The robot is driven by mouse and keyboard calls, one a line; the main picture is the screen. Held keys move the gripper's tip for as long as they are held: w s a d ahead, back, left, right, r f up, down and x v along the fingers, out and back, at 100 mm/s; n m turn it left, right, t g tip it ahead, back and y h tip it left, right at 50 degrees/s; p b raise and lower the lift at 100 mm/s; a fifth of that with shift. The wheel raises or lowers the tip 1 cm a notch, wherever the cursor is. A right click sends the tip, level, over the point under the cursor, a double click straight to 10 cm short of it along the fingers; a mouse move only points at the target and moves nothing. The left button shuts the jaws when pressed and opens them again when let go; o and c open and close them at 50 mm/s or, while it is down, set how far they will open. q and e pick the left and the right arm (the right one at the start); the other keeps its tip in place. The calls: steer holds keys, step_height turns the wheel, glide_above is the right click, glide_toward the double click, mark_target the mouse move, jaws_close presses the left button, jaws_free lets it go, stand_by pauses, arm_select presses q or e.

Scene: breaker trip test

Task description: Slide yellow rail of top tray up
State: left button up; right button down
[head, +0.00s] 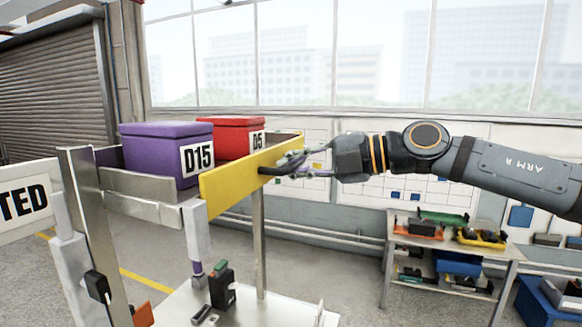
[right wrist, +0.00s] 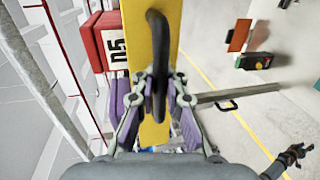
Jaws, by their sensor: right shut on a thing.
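The yellow rail (head: 240,181) runs along the near right side of the top tray (head: 137,183). It also shows in the right wrist view (right wrist: 142,40). A black curved handle (right wrist: 157,32) stands out from the rail. My right gripper (head: 291,163) comes in from the right and is shut on this handle, with a finger on each side of it in the right wrist view (right wrist: 160,78). The tray holds a purple box marked D15 (head: 156,150) and a red box marked D5 (head: 231,137). My left gripper (right wrist: 290,157) shows small and dark in the right wrist view; its opening is unclear.
Metal posts (head: 259,245) stand below the tray. A small black device (head: 222,288) sits on the pale lower surface (head: 268,311). A shelf (head: 397,262) with coloured bins stands at the right. A white sign (head: 22,203) is at the far left.

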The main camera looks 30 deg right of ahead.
step_height(320, 180, up, 3)
steer(key=shift+f+p, duration=0.1)
steer(key=shift+p, duration=0.45)
steer(key=shift+w+d+f, duration=0.1)
steer(key=shift+d, duration=0.1)
arm_select(q)
step_height(320, 180, up, 2)
steer(key=shift+r, duration=0.1)
arm_select(e)
steer(key=c, duration=1.4)
jaws_free()
steer(key=shift+a, duration=0.1)
steer(key=shift+c, duration=0.2)
steer(key=shift+o, duration=0.2)
steer(key=shift+s, duration=0.35)
